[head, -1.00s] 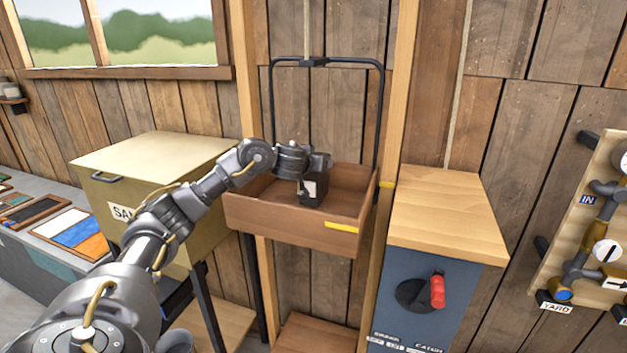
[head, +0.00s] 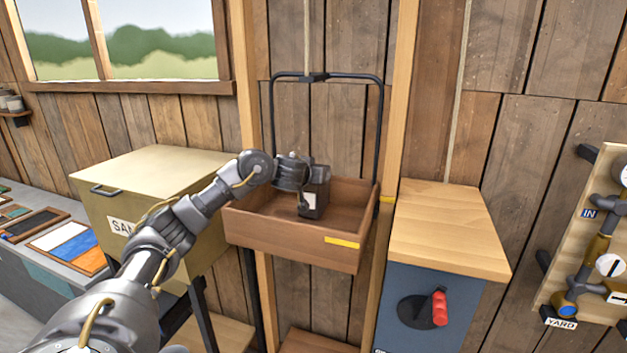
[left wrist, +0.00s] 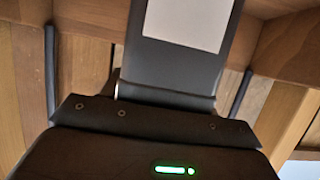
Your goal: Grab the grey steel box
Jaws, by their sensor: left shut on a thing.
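The grey steel box (head: 317,195) is a small dark upright block with a white label. My right gripper is not in view.
The tray hangs from a black frame (head: 376,110) between wooden posts. A tan lidded bin (head: 150,175) stands to its left, under my arm. A blue cabinet (head: 450,300) with a wooden top and red handle stands to its right. A pipe board (head: 590,250) is at far right.

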